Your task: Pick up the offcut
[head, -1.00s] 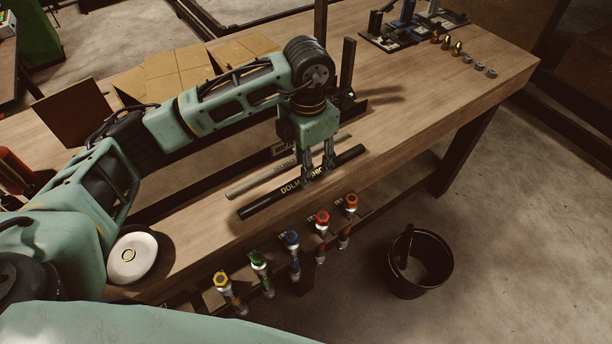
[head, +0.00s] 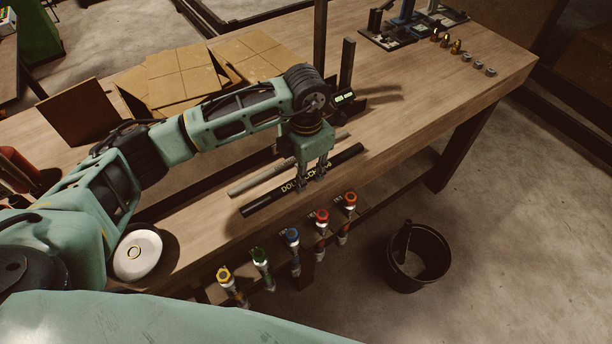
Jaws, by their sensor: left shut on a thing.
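A black hose piece (head: 265,203) with yellow lettering lies slantwise along the front of the wooden bench; I take it to be the offcut. My left gripper (head: 312,181) points down over its middle, with its fingers shut on it. The fingers hide part of the lettering. Whether the hose touches the bench or is slightly raised, I cannot tell. A thinner grey rod (head: 250,184) lies behind it, roughly parallel, partly hidden by the gripper. My right gripper is not in view.
Several colour-capped tools (head: 291,238) hang along the bench's front edge. A white round disc (head: 138,262) lies at left. Cardboard (head: 172,72) lies behind my arm. A black bucket (head: 433,262) stands on the floor.

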